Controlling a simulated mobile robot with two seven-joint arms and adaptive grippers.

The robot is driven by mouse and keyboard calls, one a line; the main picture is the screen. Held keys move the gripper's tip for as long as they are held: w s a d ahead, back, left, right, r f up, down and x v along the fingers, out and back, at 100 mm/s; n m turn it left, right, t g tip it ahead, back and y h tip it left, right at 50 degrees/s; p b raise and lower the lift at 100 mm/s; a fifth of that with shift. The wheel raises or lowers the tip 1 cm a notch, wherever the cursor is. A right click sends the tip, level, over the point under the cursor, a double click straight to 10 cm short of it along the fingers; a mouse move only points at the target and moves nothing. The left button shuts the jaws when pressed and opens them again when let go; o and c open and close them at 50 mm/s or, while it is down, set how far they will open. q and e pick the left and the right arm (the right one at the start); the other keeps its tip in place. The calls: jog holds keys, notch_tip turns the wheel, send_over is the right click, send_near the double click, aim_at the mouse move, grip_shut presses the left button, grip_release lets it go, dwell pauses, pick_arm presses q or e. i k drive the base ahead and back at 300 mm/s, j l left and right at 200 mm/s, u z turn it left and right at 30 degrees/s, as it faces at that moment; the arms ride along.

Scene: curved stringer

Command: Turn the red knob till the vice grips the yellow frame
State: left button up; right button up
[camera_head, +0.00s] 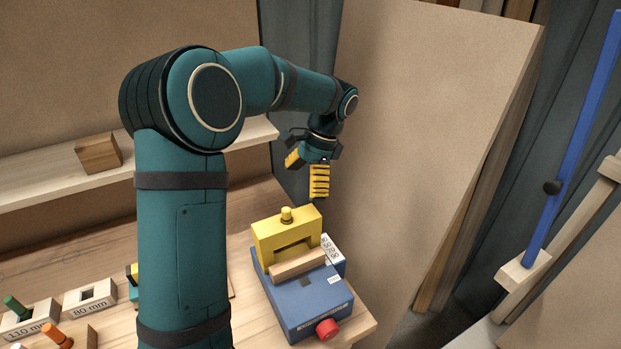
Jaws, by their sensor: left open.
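The blue vice (312,302) sits on the right end of the wooden workbench. Its red knob (327,329) is on the vice's near face, toward the bench edge. The yellow frame (287,237) stands upright at the far end of the vice, with a small knob on top and a slot in it. A light wooden bar (298,264) lies just in front of the frame; whether they touch is hard to tell. My left gripper (307,170) is open and empty, with yellow fingers, above and behind the frame. It is well apart from the red knob. My right gripper is not in view.
Blocks marked 110 mm (28,322) and 80 mm (90,297) stand at the bench's left, with green and orange pegs nearby. A wooden cube (98,153) is on the shelf. A tall board (425,130) leans behind the vice. My left arm hides part of the bench.

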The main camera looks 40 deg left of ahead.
aim_at(327, 329)
jog(key=k, duration=1)
